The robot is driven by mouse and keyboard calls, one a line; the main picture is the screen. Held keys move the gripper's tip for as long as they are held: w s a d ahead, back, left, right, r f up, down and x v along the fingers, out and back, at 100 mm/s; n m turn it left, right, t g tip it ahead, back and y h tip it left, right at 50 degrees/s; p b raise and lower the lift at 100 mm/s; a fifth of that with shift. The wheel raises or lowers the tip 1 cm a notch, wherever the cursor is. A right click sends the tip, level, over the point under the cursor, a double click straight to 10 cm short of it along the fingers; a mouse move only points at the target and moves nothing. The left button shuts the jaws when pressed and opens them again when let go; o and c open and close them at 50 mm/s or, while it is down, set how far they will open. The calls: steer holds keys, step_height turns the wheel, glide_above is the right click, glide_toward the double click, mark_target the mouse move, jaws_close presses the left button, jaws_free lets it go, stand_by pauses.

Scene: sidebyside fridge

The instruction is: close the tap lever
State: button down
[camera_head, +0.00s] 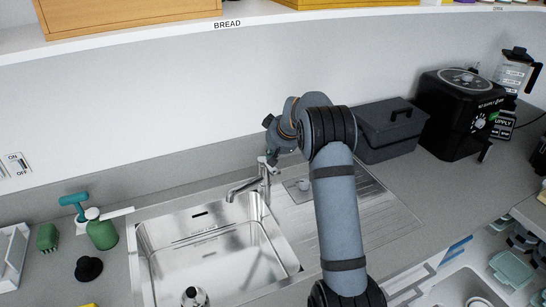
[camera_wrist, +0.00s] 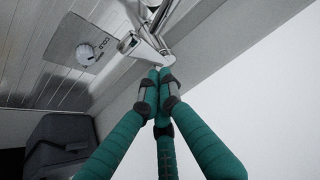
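The chrome tap (camera_head: 262,184) stands at the back right of the sink, its spout reaching left over the basin. Its lever (camera_head: 266,161) is on top, partly hidden near my gripper (camera_head: 271,152), which comes down from the upper right. In the wrist view the tap (camera_wrist: 160,14) is at the top, with a lever-like metal part (camera_wrist: 136,45) just beyond the fingertips. My gripper's teal fingers (camera_wrist: 161,76) converge with their tips together, close to the tap. Nothing is clearly held between them. I cannot tell whether the tips touch the lever.
The steel sink (camera_head: 142,262) lies left of the arm, with a ribbed drainboard (camera_head: 385,215) to the right. A round knob (camera_wrist: 86,54) sits on the drainboard. A dark grey box (camera_head: 388,133) and a black appliance (camera_head: 455,115) stand behind. The wall and shelf (camera_head: 300,21) bound the back.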

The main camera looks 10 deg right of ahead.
steer(key=shift+s+f, duration=0.15)
steer(key=shift+f, duration=0.5)
steer(key=shift+s+f, duration=0.15)
steer(key=shift+f, duration=0.45)
steer(key=f+b, duration=0.1)
steer(key=b, duration=0.2)
steer(key=shift+s+f, duration=0.2)
steer(key=shift+f, duration=0.2)
steer(key=shift+r+p, duration=0.6)
step_height(320, 180, up, 4)
steer(key=shift+w+r+p, duration=0.1)
steer(key=shift+r+p, duration=0.05)
steer(key=shift+p, duration=1.05)
steer(key=s+b+v, duration=0.1)
steer(key=b+v, duration=0.2)
steer(key=v, duration=0.6)
steer(key=shift+f, duration=0.25)
steer(key=shift+f, duration=0.1)
